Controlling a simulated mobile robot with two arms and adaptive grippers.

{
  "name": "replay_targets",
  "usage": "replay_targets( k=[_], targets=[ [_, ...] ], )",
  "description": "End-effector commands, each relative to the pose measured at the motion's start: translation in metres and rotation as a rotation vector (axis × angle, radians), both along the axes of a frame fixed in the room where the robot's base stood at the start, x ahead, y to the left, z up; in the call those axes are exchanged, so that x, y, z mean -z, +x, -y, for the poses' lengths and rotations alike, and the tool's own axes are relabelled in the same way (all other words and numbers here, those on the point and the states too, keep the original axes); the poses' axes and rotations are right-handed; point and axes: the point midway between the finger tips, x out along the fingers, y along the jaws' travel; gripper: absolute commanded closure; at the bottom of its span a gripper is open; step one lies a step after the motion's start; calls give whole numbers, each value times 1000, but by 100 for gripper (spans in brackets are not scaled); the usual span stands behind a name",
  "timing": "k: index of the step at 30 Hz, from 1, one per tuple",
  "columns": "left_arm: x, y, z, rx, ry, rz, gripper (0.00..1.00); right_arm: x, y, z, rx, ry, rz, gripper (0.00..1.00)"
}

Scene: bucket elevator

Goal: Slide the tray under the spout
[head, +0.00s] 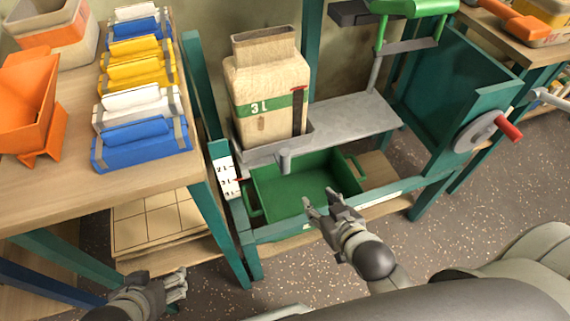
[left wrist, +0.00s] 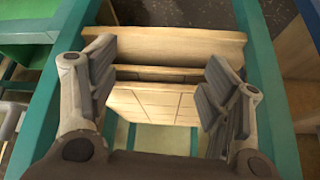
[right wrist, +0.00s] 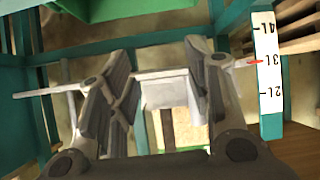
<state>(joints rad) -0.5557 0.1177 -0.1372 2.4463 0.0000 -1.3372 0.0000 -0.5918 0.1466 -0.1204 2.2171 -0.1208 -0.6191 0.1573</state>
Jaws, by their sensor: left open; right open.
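The green tray (head: 262,192) sits low inside the teal frame, below the grey shelf, with a handle at each end. A short grey spout-like piece (head: 285,160) juts from the shelf edge near the tray's back left. My right gripper (head: 322,198) is open and empty at the tray's front side; contact cannot be told. In the right wrist view, a green underside, likely the tray's, shows at the top (right wrist: 125,10). My left gripper (head: 178,286) is open and empty, low at the left, apart from the tray. Its open fingers (left wrist: 160,90) face stacked wooden boards.
A beige 3 L container (head: 262,110) stands on the grey shelf (head: 350,118). A crank with a red handle (head: 508,127) is at the right. A white scale (head: 226,175) is on the left post.

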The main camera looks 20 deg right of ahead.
Motion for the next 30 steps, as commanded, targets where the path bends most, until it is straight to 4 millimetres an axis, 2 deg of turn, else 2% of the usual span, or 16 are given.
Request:
replay_targets(
  k=[5, 12, 20, 23, 30],
  targets=[
    [-16, 17, 6, 8, -20, 95, 28, -25, 19, -9, -46, 47, 255, 54],
    [-29, 32, 11, 13, -38, 180, 28, -52, 20, -24, -122, 111, 491, 54],
    [-34, 40, 14, 17, -48, 224, 28, -60, 23, -30, -149, 133, 560, 54],
    [-39, 47, 16, 20, -57, 266, 28, -60, 34, -33, -149, 131, 562, 54],
    [-62, 74, 27, 32, -95, 437, 28, -60, 75, -42, -149, 131, 561, 54]
  ],
)
